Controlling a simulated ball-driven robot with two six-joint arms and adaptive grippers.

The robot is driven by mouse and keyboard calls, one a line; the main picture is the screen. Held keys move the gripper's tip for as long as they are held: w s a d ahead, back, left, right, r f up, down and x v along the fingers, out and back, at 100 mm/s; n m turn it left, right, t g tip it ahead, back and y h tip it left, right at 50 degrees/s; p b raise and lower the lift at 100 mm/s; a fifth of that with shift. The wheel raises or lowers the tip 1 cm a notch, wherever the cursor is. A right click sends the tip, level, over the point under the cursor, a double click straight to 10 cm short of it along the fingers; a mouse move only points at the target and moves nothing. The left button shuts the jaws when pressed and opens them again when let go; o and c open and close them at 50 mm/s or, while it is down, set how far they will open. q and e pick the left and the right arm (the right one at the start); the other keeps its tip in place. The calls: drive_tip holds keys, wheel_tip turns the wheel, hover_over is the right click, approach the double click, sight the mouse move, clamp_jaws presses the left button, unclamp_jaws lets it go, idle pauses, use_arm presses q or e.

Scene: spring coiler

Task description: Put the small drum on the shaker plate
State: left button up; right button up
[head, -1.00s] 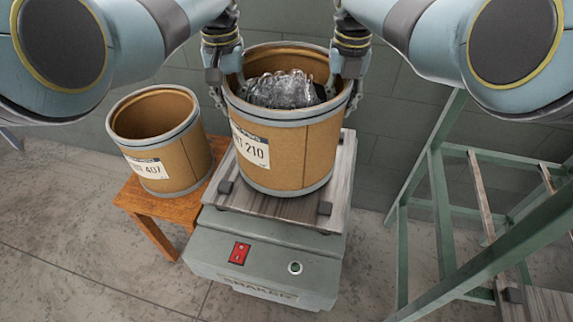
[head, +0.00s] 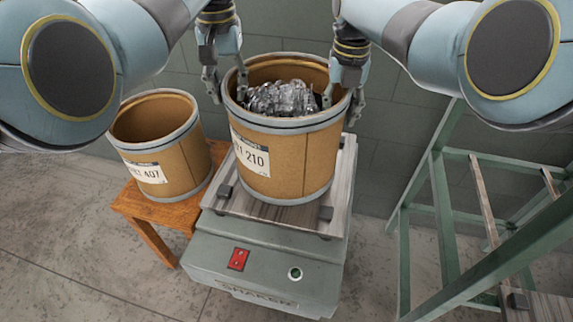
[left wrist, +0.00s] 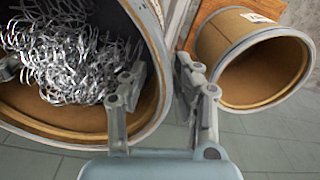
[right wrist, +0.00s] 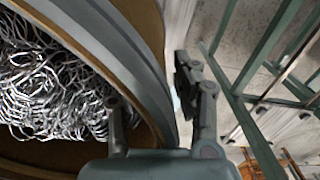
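A tan drum (head: 295,165) with grey bands and a label ending in 210 stands upright on the shaker plate (head: 338,190). It holds a heap of shiny wire coils (head: 282,98). A second tan drum (head: 180,165), labelled 407, looks empty and a little smaller; it stands on a wooden stool. My left gripper (head: 227,85) is open astride the first drum's left rim, one finger inside and one outside; the left wrist view shows a gap beside the wall. My right gripper (head: 344,100) is open astride the right rim, also with a gap.
The wooden stool (head: 147,204) stands left of the grey shaker base (head: 270,272), which has a red switch (head: 238,258). Dark blocks (head: 326,214) sit on the plate's edge. A green frame (head: 440,200) stands at the right. A block wall is behind.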

use_arm(q)
wheel_tip(320, 180, up, 7)
drive_tip(key=shift+f, duration=0.2)
drive_tip(key=shift+r, duration=0.1)
use_arm(e)
wheel_tip(320, 180, up, 12)
use_arm(q)
drive_tip(key=shift+s, duration=0.1)
idle(0.5)
